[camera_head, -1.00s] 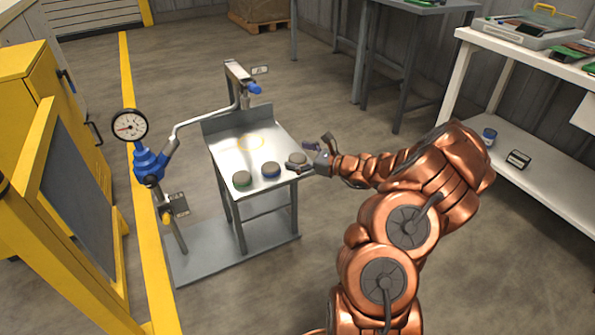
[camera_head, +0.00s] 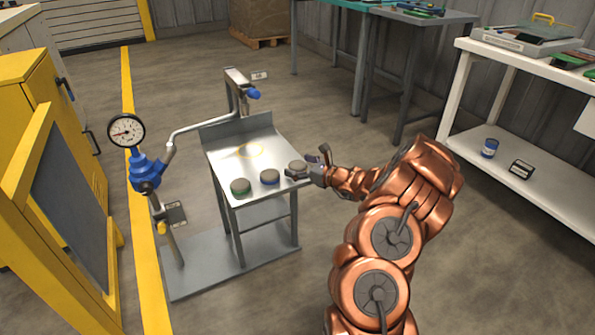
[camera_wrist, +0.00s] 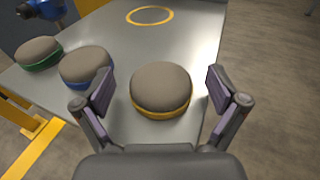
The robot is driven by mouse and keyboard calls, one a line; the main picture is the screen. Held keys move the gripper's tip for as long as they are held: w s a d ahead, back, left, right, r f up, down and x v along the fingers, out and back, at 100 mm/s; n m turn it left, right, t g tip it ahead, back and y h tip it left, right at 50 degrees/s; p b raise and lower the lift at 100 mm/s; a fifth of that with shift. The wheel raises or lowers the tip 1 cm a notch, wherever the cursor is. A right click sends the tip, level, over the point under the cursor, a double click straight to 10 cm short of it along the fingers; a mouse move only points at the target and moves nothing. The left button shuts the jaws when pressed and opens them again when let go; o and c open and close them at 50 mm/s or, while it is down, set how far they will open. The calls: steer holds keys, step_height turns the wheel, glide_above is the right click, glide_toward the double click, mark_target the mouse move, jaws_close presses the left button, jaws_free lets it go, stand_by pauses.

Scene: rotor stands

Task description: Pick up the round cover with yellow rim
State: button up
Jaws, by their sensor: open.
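The round cover with yellow rim (camera_wrist: 161,88) sits on the metal table near its right edge, grey on top. It also shows in the head view (camera_head: 297,167), the rightmost of three covers. My gripper (camera_wrist: 160,92) is open, with one finger on each side of this cover in the wrist view. I cannot tell whether either finger touches it. In the head view my gripper (camera_head: 305,173) is at the table's right edge, partly overlapping the cover.
A blue-rimmed cover (camera_wrist: 86,67) stands just left of my left finger, and a green-rimmed cover (camera_wrist: 39,53) is farther left. A yellow ring (camera_wrist: 150,15) marks the table (camera_head: 227,155). A gauge (camera_head: 126,131) and pipe (camera_head: 197,126) stand left of the table.

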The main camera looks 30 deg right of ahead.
mark_target(298, 164)
steer(key=shift+w, duration=0.25)
steer(key=shift+c, duration=0.4)
steer(key=c, duration=1.3)
steer(key=shift+r, duration=0.15)
steer(key=shift+r, duration=0.25)
step_height(298, 164, up, 3)
steer(key=shift+p, duration=0.85)
steer(key=s+p, duration=0.1)
steer(key=s, duration=0.4)
steer(key=s+a+r+p, duration=0.1)
steer(key=s, duration=0.4)
steer(key=s+p, duration=0.1)
steer(key=s, duration=0.5)
steer(key=shift+a+r, duration=0.15)
steer(key=shift+a, duration=0.15)
